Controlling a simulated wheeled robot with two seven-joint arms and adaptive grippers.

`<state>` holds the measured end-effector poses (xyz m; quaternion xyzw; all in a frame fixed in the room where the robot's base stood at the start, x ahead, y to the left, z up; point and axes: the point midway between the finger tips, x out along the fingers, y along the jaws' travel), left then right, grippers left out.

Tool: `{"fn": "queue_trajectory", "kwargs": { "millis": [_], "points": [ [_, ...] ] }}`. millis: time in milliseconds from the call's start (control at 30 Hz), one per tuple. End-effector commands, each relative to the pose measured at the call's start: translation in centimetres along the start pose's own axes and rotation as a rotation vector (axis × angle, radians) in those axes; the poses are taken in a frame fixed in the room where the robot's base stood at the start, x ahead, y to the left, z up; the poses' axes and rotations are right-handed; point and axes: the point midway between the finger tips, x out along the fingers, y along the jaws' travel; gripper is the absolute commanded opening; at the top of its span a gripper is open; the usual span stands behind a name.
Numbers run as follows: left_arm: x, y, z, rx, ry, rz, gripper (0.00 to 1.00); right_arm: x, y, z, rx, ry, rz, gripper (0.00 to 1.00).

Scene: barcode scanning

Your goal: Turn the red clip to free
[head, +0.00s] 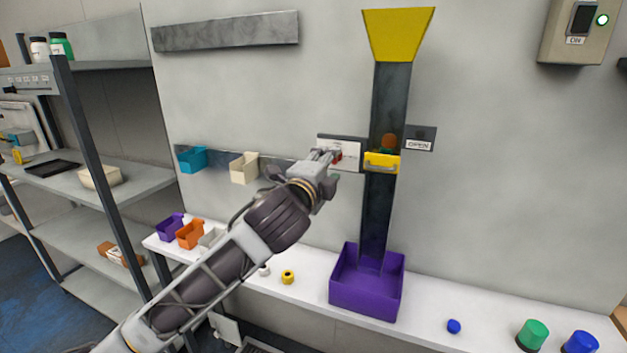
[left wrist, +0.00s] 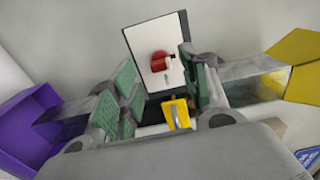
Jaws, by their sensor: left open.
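The red clip (left wrist: 159,61) is mounted on a white panel (left wrist: 147,36) with a dark border, ahead of my left fingers in the left wrist view. In the head view the clip (head: 337,157) shows only partly beside my gripper, on the white panel (head: 350,152) on the wall. My left gripper (head: 325,155) is open in front of the panel. Its green-padded fingers (left wrist: 158,90) stand apart, with nothing held between them. I cannot tell whether they touch the clip. My right gripper is in neither view.
A dark vertical chute (head: 390,105) with a yellow funnel (head: 398,32) stands right of the panel. A yellow handled gate (head: 381,163) crosses it beside an OPEN sign (head: 419,144). A purple bin (head: 362,300) is below. Teal (head: 192,160) and cream bins (head: 244,167) hang to the left.

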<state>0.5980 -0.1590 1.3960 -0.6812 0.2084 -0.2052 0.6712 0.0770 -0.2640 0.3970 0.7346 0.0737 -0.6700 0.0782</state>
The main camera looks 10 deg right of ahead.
Motion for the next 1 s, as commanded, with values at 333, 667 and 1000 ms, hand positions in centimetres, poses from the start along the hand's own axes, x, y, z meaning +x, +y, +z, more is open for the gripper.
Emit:
{"fn": "queue_trajectory", "kwargs": {
  "millis": [333,667,1000],
  "points": [
    [-3.5,0.0,0.0,-0.001,0.001,0.0,0.45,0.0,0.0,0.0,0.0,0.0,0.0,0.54],
    [-6.7,0.0,0.1,-0.001,0.0,0.0,0.45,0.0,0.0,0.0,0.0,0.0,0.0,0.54],
    [-8.0,0.0,0.1,-0.001,-0.001,0.001,0.45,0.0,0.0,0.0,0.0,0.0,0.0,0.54]
  ]
}}
